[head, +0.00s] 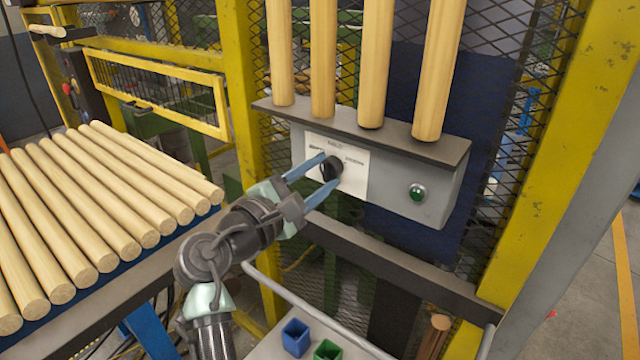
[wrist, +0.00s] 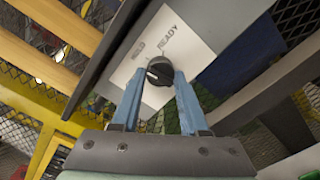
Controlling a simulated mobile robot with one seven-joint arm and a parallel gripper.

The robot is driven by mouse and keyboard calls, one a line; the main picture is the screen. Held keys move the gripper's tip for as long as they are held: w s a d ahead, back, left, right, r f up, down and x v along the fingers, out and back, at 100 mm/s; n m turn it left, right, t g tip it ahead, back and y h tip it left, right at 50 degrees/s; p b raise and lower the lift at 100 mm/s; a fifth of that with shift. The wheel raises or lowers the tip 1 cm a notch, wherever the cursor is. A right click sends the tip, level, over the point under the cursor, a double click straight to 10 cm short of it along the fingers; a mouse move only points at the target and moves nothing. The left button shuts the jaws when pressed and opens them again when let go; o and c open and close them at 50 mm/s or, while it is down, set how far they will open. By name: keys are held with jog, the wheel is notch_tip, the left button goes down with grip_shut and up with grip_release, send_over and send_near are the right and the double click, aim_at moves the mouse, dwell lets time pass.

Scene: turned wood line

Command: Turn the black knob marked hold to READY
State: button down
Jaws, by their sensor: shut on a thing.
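The black knob (head: 331,168) sits on a white label plate (head: 352,182) on the front of a grey box. In the wrist view the knob (wrist: 159,71) is between the two blue fingers of my gripper (wrist: 160,76), which are shut on its sides. In the head view my gripper (head: 328,171) reaches it from the lower left. The plate reads HOLD at the knob's upper left and READY at its upper right in the wrist view. A small pale mark shows on the knob, but I cannot tell surely which word it points to.
A green button (head: 418,192) is on the same box, right of the plate. Several upright wooden rods (head: 378,60) stand on the box's dark ledge (head: 400,140). More rods (head: 90,200) lie on a rack at left. Blue (head: 296,337) and green (head: 327,350) bins are below.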

jog(key=shift+m+b, duration=4.9)
jog(key=shift+m, duration=2)
jog(key=shift+r, duration=0.1)
jog(key=shift+c, duration=2.1)
grip_release()
jog(key=b+v, duration=0.1)
jog(key=v, duration=1.2)
